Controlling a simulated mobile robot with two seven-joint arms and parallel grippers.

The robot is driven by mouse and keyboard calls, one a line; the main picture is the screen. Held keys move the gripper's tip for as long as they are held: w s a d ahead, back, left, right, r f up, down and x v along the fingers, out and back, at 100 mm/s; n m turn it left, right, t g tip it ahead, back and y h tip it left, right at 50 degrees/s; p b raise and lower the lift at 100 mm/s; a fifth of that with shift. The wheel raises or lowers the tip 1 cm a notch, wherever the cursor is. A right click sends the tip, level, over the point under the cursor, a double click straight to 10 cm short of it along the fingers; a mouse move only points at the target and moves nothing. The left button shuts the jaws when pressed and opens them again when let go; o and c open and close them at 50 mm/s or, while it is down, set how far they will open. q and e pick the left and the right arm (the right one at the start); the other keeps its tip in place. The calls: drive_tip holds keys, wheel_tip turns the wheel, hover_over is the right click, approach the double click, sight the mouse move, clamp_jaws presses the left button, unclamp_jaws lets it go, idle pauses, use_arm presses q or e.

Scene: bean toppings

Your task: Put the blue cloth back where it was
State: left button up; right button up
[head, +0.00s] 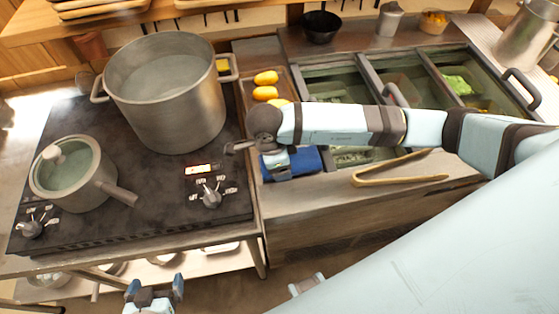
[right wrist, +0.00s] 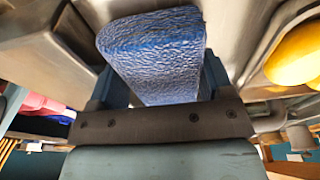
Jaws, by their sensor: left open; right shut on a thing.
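The blue cloth (head: 308,160) is at the left end of the counter, just in front of the tray of yellow fruit. My right gripper (head: 277,163) is shut on it from above, and my arm hides part of it. In the right wrist view the cloth (right wrist: 155,50), folded and textured, sits between the two fingers. I cannot tell whether the cloth touches the counter. My left gripper (head: 155,290) is open and empty, low in front of the stove, far from the cloth.
A large pot (head: 170,110) and a lidded saucepan (head: 70,175) stand on the stove left of the cloth. Wooden tongs (head: 400,168) lie on the counter to the right. Yellow fruit (head: 265,92) and sunken food bins (head: 335,85) lie behind. The counter's front strip is mostly bare.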

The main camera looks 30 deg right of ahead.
drive_tip(key=shift+f, duration=0.25)
drive_tip(key=o, duration=0.8)
drive_tip(key=shift+o, duration=0.7)
drive_tip(key=shift+f, duration=0.1)
wheel_tip(320, 180, up, 14)
drive_tip(key=a+b, duration=0.1)
drive_tip(key=a, duration=0.1)
drive_tip(key=shift+w+a, duration=0.15)
drive_tip(key=shift+w, duration=0.3)
drive_tip(key=shift+f, duration=0.2)
